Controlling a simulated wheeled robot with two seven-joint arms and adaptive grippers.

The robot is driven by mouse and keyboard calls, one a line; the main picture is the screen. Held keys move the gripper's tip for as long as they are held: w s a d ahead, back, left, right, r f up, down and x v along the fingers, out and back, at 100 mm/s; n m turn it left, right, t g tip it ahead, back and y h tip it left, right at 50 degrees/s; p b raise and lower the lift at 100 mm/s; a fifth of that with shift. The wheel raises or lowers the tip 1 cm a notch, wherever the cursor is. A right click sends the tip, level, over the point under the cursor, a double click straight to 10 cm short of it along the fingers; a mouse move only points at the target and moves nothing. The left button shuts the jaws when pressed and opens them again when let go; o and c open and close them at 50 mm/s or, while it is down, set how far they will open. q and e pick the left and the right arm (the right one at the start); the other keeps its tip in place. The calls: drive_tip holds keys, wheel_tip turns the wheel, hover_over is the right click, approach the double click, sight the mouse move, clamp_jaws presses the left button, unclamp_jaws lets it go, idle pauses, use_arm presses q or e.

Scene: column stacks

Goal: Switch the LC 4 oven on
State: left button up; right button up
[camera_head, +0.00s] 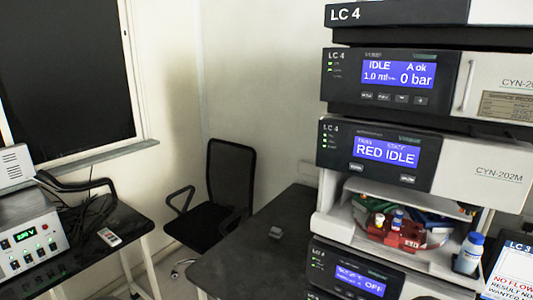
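The LC 4 column stack stands at the right in the head view. Its lowest visible module (328,262) is labelled LC 4 and has a blue screen (360,279) that ends in "OFF"; the smaller text is hard to read. The frame's bottom edge cuts this module off, and whether it is the oven I cannot tell for certain. Above an open bay, a module (335,146) reads "RED IDLE". Above that, a pump-like module (342,88) reads "IDLE", "A ok" and "0 bar". Neither of my grippers is in view.
The bay holds coloured vials in a red rack (400,236); a white blue-capped bottle (469,252) stands beside it. A dark bench (262,262) with a small grey object (275,232), a black chair (225,182) and a bench instrument (32,246) are to the left.

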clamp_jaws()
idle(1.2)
